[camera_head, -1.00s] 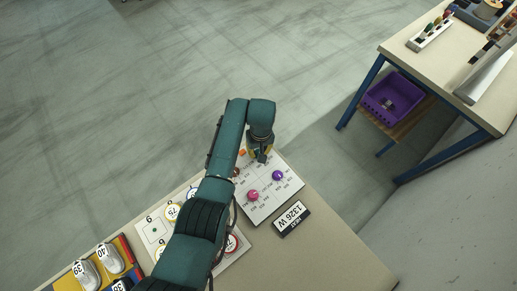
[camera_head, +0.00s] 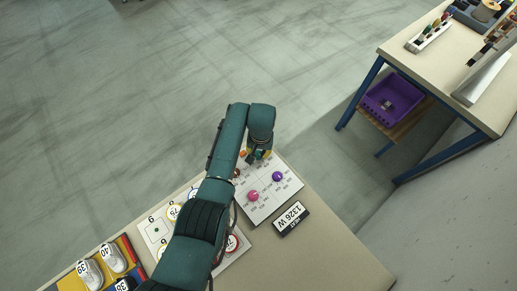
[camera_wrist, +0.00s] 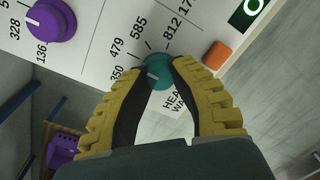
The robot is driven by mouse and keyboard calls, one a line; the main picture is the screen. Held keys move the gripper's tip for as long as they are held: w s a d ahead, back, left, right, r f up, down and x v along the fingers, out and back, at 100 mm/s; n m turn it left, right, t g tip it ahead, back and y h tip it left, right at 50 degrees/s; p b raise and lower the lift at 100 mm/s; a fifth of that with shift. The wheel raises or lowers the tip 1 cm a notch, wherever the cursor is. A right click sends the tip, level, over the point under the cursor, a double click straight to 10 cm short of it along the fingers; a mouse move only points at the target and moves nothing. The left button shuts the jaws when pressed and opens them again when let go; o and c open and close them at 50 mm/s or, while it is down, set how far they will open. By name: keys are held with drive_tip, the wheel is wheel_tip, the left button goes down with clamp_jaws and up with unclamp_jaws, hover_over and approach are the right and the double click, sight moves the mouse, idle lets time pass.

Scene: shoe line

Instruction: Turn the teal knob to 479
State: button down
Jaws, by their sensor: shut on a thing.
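The teal knob (camera_wrist: 158,72) sits on the white panel in the wrist view, between the two yellow-and-black fingers of my gripper (camera_wrist: 156,76), which are shut on it. A pale pointer mark shows on the knob's left side, but its exact reading is hard to tell. Printed numbers 350, 479 (camera_wrist: 117,47), 585 and 812 fan around its left and upper side. In the head view my gripper (camera_head: 260,155) is at the far edge of the panel (camera_head: 268,209) and hides the teal knob.
A purple knob (camera_head: 277,176) and a pink knob (camera_head: 253,195) stand on the same panel. An orange block-like part (camera_wrist: 216,55) is close to my right finger. The table's right part is clear.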

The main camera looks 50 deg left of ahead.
sight(261, 154)
drive_tip(key=shift+s+f, duration=0.1)
drive_tip(key=shift+f, duration=0.05)
drive_tip(key=c, duration=0.8)
unclamp_jaws()
wheel_tip(261, 154, up, 12)
drive_tip(key=shift+w+d, duration=0.25)
